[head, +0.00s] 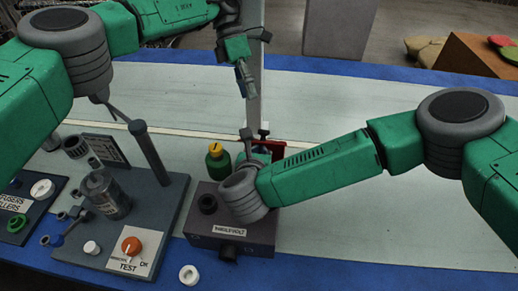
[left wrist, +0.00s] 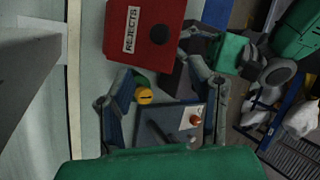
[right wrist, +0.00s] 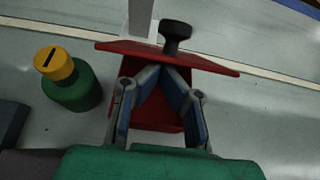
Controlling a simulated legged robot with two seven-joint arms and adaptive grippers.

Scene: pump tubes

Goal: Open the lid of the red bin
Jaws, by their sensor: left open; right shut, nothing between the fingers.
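The red bin (head: 277,147) stands behind the grey box, mostly hidden by my right arm in the head view. In the left wrist view its red lid (left wrist: 125,52) shows from above, with a dark knob (left wrist: 159,34) and a REJECTS label. In the right wrist view the lid (right wrist: 205,61) lies across the top of the bin, knob (right wrist: 175,33) up. My right gripper (right wrist: 160,76) is shut and empty, its tips close to the lid's near edge; contact is unclear. My left gripper (head: 245,88) is open and empty, above and behind the bin.
A green bottle with a yellow cap (head: 217,160) stands left of the bin. The grey box (head: 232,232) is in front. A test panel (head: 150,230) with a post and clear jar is at left. The pale table is clear at right.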

